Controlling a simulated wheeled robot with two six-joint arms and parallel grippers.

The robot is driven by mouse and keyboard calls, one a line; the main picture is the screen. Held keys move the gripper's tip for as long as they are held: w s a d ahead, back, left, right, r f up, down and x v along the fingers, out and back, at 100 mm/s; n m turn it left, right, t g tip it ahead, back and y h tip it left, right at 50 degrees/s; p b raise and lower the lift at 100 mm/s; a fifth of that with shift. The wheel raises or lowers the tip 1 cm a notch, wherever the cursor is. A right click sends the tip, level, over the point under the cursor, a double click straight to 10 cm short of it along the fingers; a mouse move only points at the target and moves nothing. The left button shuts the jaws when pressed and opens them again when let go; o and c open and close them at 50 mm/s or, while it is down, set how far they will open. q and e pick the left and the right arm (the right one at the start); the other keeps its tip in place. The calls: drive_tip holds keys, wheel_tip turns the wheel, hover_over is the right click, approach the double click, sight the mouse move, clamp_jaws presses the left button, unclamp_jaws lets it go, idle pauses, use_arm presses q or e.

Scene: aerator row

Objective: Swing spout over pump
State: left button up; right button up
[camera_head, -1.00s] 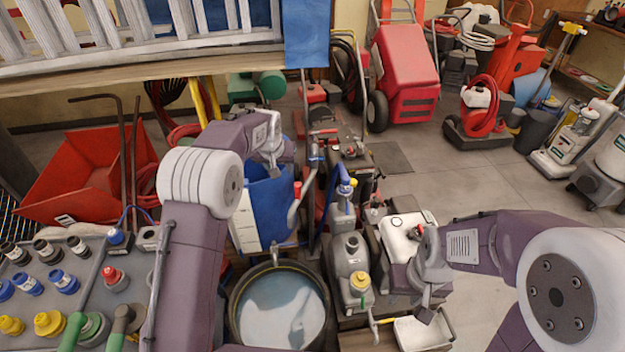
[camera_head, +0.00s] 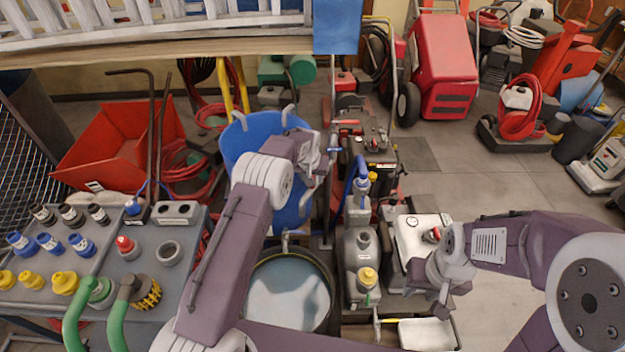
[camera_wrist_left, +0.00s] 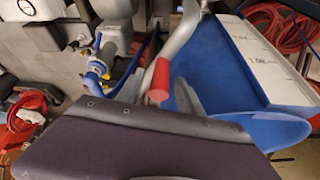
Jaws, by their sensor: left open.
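A grey curved pipe that looks like the spout (camera_wrist_left: 185,38) ends in a red grip (camera_wrist_left: 158,84) in the left wrist view. The red grip stands at my left gripper's open fingers; I cannot tell if they touch it. In the head view my left gripper (camera_head: 313,176) is in front of the blue tub (camera_head: 262,130) and hides most of the spout. A grey unit with a yellow cap, likely the pump (camera_head: 360,252), stands upright to the right of it, with a blue bent hose above. My right gripper (camera_head: 436,296) is beside the white box; its jaw opening is unclear.
A round water vat (camera_head: 328,318) stands below my left arm. A grey bench (camera_head: 203,253) with fittings and green hoses is at left. A white box (camera_head: 420,238) and a white tray (camera_head: 428,334) lie right of the pump.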

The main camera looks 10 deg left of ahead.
use_arm(q)
drive_tip(key=shift+x, duration=1.35)
clamp_jaws()
idle(0.3)
